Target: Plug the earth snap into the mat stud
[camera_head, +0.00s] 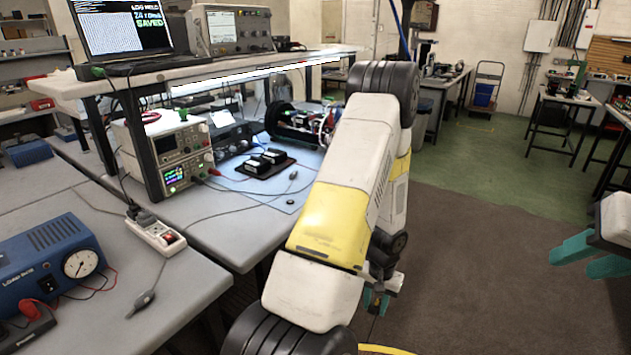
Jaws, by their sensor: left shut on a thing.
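My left gripper (376,303) shows small and low behind my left forearm, in front of the bench and over the dark floor. It is shut on what seems to be the earth snap, which its fingers and my arm mostly hide. A thin dark line hangs below the fingers. The blue mat (240,185) lies on the grey bench, left of my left arm. A small dark round piece on it, perhaps the mat stud (290,202), is near its front edge, well apart from the gripper. My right gripper (590,260) is open and empty at the right edge.
Green-black parts (265,163) sit on the mat near a grey corded piece (292,175). Stacked instruments (178,155) stand left of it under a shelf (200,72). A power strip (156,233) and blue gauge box (48,265) are at left. Open floor lies right.

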